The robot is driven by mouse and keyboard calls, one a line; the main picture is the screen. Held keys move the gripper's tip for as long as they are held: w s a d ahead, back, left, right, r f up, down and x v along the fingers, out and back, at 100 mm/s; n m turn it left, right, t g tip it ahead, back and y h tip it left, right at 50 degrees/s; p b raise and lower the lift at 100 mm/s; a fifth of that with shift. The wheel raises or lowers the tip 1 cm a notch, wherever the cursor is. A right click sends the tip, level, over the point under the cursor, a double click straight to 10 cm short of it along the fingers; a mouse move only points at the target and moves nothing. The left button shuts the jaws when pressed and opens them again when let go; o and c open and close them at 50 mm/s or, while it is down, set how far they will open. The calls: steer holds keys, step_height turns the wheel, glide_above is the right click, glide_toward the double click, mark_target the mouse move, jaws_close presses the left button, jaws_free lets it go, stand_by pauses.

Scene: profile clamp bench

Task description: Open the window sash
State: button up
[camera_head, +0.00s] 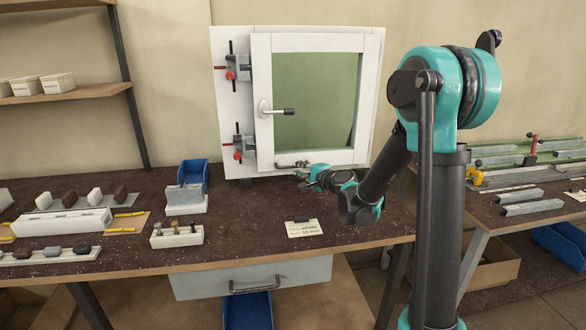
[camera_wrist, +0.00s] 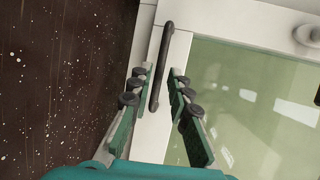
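The white window sash (camera_head: 261,80) with its green pane sits in a white frame and looks closed. A lever handle (camera_head: 284,112) with a dark grip sticks out to the right from its left side. A dark pull bar (camera_head: 288,164) runs along the sash's lower edge; it also shows in the wrist view (camera_wrist: 166,50). My gripper (camera_wrist: 157,82) is open at the lower edge, its fingers on either side of one end of the bar. I see a gap on both sides. In the head view my gripper (camera_head: 303,171) partly hides the bar's right part.
Two clamps (camera_head: 240,68) (camera_head: 244,147) with red parts sit on the board left of the sash. A blue bin (camera_head: 193,172), small trays and a label card (camera_head: 304,229) are on the dark bench (camera_head: 250,221). The bench front is mostly clear.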

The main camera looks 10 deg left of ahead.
mark_target(294, 167)
steer(key=shift+x, duration=2.25)
jaws_close()
